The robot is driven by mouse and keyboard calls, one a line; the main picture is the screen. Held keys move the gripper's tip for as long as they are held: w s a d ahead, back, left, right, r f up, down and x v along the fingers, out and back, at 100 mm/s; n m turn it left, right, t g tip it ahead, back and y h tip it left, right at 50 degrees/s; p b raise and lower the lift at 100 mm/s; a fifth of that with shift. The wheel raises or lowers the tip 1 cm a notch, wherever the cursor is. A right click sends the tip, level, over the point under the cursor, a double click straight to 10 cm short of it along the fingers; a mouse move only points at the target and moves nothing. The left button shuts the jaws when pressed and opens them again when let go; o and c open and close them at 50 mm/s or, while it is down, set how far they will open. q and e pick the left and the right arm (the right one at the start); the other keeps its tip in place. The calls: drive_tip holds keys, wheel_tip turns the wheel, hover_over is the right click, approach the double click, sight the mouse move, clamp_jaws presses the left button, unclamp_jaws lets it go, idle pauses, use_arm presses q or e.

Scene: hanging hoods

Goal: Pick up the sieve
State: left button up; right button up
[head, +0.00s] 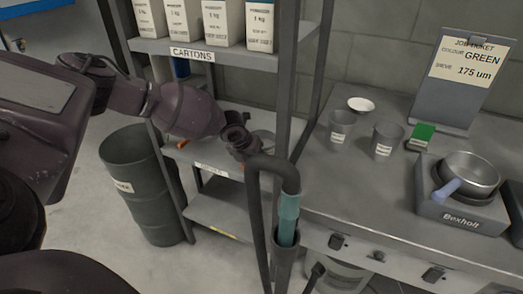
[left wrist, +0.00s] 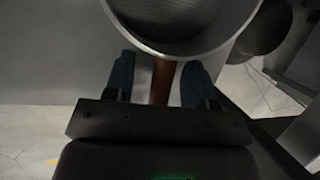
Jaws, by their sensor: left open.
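In the left wrist view a grey round sieve (left wrist: 180,17) with a mesh bottom and a pale rim fills the top. Its orange-brown handle (left wrist: 162,84) points down toward my left gripper (left wrist: 159,84). The gripper is open, with one blue finger on each side of the handle and small gaps between. In the head view an orange handle end (head: 182,144) shows at the shelf below my left arm. My arm hides most of this area, and the left fingertips cannot be made out there. My right gripper is not in view.
The rack (head: 240,62) has cartons above and a dark upright post in front. A hanging hose (head: 256,195) is close to the arm's end. A grey bin (head: 145,190) stands left. The bench holds cups, a job ticket (head: 460,72) and a blue-handled pan (head: 472,172) on a scale.

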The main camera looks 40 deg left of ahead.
use_arm(q)
drive_tip(key=shift+r, duration=0.25)
drive_tip(key=shift+c, duration=0.2)
clamp_jaws()
